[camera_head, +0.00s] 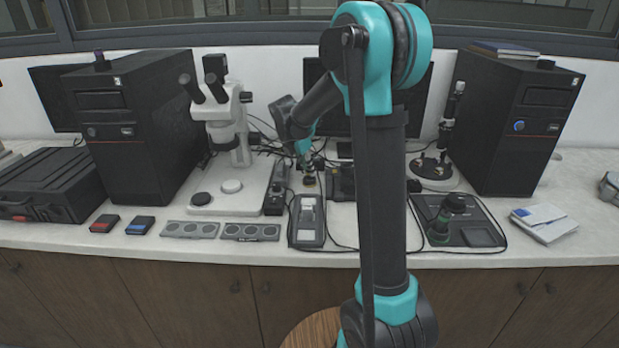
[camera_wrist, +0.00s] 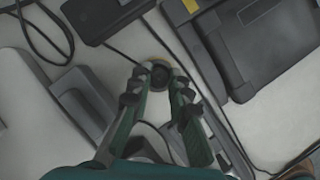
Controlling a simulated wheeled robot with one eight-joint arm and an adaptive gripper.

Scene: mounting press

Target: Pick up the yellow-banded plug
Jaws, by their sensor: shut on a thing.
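The yellow-banded plug (camera_wrist: 158,75) shows between my fingertips in the wrist view as a dark round top with a thin yellowish rim. My gripper (camera_wrist: 157,88) is shut on it, one finger on each side. In the head view my gripper (camera_head: 306,168) points down over the back middle of the counter, with the small plug (camera_head: 309,181) at its tips. I cannot tell whether the plug still touches what is under it.
A grey device (camera_head: 307,222) stands just in front of my gripper, with a black box (camera_head: 276,188) to its left and a dark unit (camera_head: 341,182) to its right. A microscope (camera_head: 226,120) stands at left. Cables run across the counter.

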